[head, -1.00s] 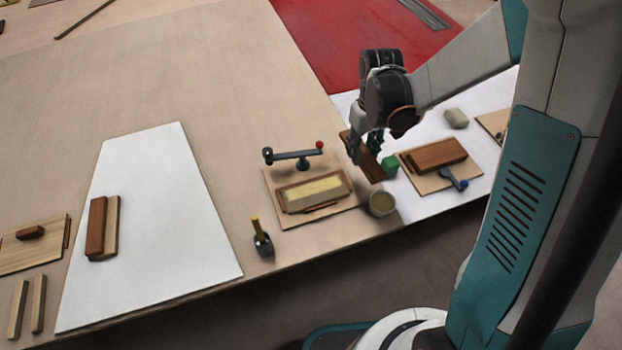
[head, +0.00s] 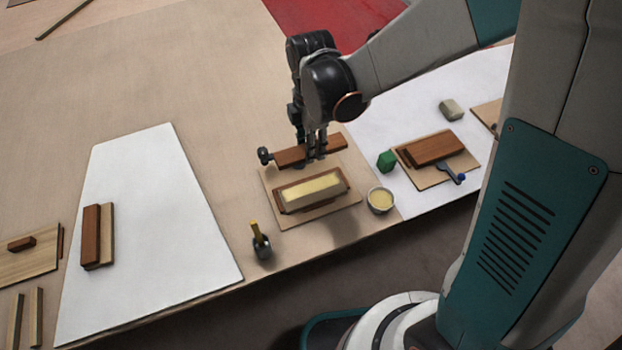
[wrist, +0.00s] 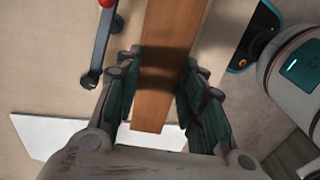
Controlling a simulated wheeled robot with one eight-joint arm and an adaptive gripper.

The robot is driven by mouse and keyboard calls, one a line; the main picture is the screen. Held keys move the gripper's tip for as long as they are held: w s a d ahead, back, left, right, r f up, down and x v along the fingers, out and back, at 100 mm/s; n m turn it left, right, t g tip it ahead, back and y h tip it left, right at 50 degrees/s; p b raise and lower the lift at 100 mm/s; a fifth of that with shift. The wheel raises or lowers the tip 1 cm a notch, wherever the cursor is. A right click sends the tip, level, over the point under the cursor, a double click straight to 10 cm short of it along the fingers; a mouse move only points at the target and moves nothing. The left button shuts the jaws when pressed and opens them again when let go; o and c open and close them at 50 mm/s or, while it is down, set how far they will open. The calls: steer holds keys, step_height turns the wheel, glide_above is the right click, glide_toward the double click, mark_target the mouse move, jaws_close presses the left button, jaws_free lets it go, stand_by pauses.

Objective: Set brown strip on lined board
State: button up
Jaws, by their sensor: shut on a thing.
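The brown strip (head: 292,157) is a long flat reddish-brown piece, held crosswise in my gripper (head: 316,157). In the wrist view the strip (wrist: 175,25) runs between the two green-padded fingers of my gripper (wrist: 158,98). In the head view it appears just behind a pale, yellow-topped block (head: 312,189) framed by brown strips on a tan board (head: 348,199). I cannot tell whether this is the lined board, or how high the strip hangs.
A clamp (head: 264,155) with a dark knob is partly hidden behind the strip; it shows beside it in the wrist view (wrist: 98,55). The white sheet (head: 165,220) has free room.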

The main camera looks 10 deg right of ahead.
mark_target(311, 187)
step_height(311, 187, down, 16)
steer(key=b, duration=0.4)
steer(key=shift+r+b, duration=0.1)
steer(key=shift+b, duration=0.3)
steer(key=o, duration=1.1)
step_height(311, 187, up, 12)
steer(key=p, duration=0.4)
